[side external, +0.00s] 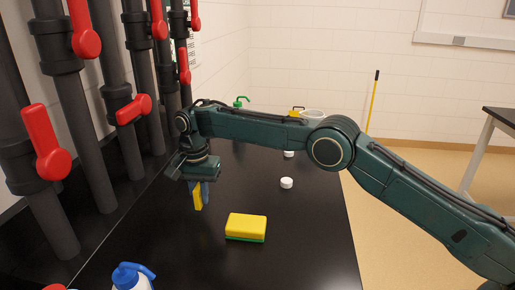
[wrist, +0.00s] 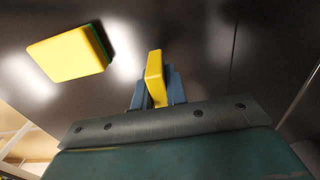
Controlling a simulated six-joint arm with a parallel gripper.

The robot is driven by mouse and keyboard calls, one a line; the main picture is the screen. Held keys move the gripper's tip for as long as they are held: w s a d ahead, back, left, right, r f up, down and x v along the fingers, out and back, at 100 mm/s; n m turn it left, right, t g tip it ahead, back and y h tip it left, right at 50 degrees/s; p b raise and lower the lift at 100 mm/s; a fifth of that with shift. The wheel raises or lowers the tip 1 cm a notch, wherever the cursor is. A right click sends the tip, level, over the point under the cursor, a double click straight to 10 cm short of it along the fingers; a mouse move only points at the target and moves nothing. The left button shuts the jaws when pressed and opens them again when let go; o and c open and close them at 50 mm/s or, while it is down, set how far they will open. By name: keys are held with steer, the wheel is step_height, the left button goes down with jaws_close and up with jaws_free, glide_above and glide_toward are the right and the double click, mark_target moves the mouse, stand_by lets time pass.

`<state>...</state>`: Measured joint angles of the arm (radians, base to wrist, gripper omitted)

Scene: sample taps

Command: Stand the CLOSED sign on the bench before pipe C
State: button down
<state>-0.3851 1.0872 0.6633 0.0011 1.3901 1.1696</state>
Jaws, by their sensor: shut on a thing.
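My gripper (side external: 198,188) is shut on a thin yellow piece, most likely the CLOSED sign (side external: 198,200). The side view shows it upright below the fingers, above or at the black bench (side external: 305,225); I cannot tell whether it touches. In the wrist view the sign (wrist: 154,75) stands between the blue fingertips (wrist: 157,92). No lettering on it shows. Dark pipes with red lever handles stand along the left, among them a near pipe (side external: 45,205) and a farther one (side external: 92,150). No pipe letters are readable, so I cannot tell which is pipe C.
A yellow and green sponge (side external: 246,225) lies on the bench, right of and nearer than my gripper. A white bottle with a blue top (side external: 130,275) is at the front. White caps (side external: 286,183) and a green-topped item (side external: 240,101) are farther back. The bench's right edge is clear.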

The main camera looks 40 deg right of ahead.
mark_target(201, 205)
steer(key=shift+f, duration=1.9)
steer(key=shift+f, duration=0.2)
steer(key=c, duration=1.4)
jaws_free()
steer(key=shift+r, duration=0.15)
step_height(201, 205, up, 10)
steer(key=shift+r, duration=1)
steer(key=shift+r, duration=0.1)
